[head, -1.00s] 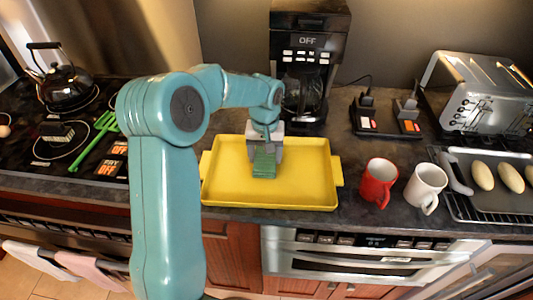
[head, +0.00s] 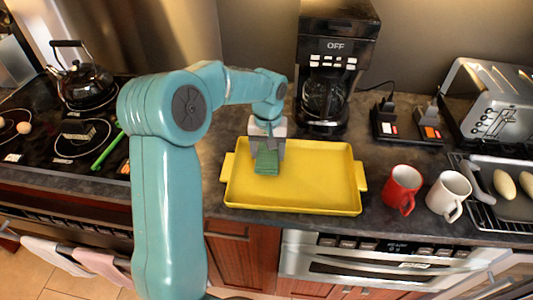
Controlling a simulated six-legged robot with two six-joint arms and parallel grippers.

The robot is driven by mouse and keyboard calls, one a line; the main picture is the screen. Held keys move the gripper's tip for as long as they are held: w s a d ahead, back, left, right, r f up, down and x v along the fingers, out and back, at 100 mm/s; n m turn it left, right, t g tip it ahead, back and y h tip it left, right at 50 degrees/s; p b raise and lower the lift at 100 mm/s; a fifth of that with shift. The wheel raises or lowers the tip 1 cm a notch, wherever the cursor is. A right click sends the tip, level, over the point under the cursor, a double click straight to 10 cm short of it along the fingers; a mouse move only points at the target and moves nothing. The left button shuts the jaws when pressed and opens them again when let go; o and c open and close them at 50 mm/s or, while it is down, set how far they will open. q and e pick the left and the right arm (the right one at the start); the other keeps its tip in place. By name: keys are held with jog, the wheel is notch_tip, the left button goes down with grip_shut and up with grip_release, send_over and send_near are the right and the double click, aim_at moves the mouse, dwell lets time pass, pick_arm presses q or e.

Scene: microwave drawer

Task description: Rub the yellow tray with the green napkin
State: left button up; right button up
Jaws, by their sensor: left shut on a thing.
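The yellow tray (head: 310,190) lies flat on the dark counter, in the middle of the head view. My left gripper (head: 267,148) comes down over the left part of the tray and is shut on the green napkin (head: 267,163). The napkin hangs below the fingers, at or just above the tray's floor; I cannot tell if it touches. My right gripper is not in view.
A coffee maker (head: 334,70) stands behind the tray. A red mug (head: 402,188) and a white mug (head: 449,194) stand to its right. Further right are a toaster (head: 490,100) and a dark baking tray (head: 510,200). A stove with a kettle (head: 80,80) is at left.

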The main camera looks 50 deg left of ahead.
pick_arm(q)
jog(key=shift+d+r+p, duration=0.2)
jog(key=shift+r+p, duration=0.15)
jog(key=shift+r, duration=0.3)
jog(key=shift+a+r+p, duration=0.15)
jog(key=shift+r+p, duration=0.45)
jog(key=shift+r, duration=0.1)
notch_tip(320, 180, up, 2)
jog(key=shift+r+p, duration=0.2)
jog(key=shift+p, duration=0.65)
jog(key=shift+r+p, duration=0.35)
jog(key=shift+r, duration=0.15)
